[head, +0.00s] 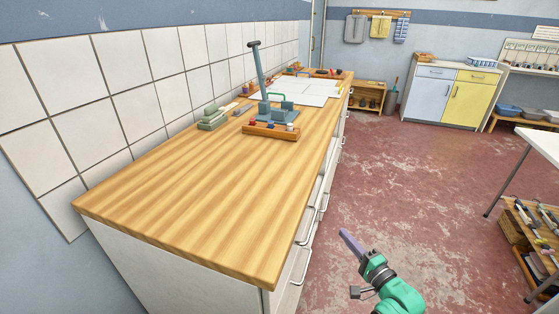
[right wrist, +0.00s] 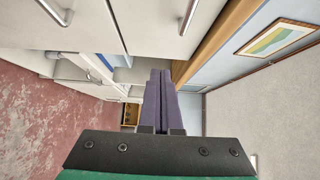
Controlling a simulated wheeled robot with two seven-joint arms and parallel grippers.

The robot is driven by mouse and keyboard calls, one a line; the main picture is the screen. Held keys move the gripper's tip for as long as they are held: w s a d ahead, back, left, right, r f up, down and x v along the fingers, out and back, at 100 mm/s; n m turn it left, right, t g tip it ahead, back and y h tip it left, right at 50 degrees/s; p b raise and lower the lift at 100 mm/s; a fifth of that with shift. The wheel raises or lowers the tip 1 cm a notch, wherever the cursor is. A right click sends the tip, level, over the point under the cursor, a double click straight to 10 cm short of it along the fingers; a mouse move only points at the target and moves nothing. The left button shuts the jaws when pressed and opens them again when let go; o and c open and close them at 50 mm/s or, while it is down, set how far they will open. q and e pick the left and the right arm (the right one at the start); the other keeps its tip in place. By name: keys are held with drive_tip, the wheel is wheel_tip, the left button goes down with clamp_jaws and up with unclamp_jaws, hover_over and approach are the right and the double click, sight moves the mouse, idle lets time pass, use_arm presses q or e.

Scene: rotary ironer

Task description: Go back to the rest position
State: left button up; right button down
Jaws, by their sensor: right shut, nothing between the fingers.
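My right gripper (head: 345,238) shows in the head view, low and right of the long wooden counter (head: 190,200), over the red floor. Its purple fingers are shut together and hold nothing. In the right wrist view the closed fingers (right wrist: 157,95) point along the counter's drawer fronts, apart from them. My left gripper is not in the head view.
The counter bears a blue lever press (head: 262,80), a wooden tray (head: 270,132), green blocks (head: 212,120) and white sheets (head: 300,90). Metal drawer handles (head: 301,266) stick out near my right gripper. A white table (head: 545,142) stands at right. The red floor (head: 420,180) between is clear.

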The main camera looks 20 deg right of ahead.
drive_tip(key=s+d+f+n+g+h+p, duration=0.15)
drive_tip(key=s+f+n+g, duration=0.35)
drive_tip(key=f, duration=0.7)
drive_tip(key=s+d+f+n+g+h+p, duration=0.1)
drive_tip(key=s+f+n+g+p, duration=0.15)
drive_tip(key=s+f, duration=0.65)
drive_tip(key=s+a+f+n+g, duration=0.3)
drive_tip(key=s+f, duration=0.2)
drive_tip(key=s, duration=0.2)
drive_tip(key=s+a+f+n+g+p, duration=0.1)
drive_tip(key=s+a+f+n+g, duration=0.2)
drive_tip(key=s, duration=0.5)
drive_tip(key=s+a+f+n+g, duration=0.3)
drive_tip(key=s+a+f+n, duration=0.1)
drive_tip(key=s+f, duration=0.4)
drive_tip(key=shift+s+a+n+p, duration=0.2)
drive_tip(key=shift+n+p, duration=0.1)
drive_tip(key=shift+n, duration=0.45)
drive_tip(key=shift+f, duration=0.1)
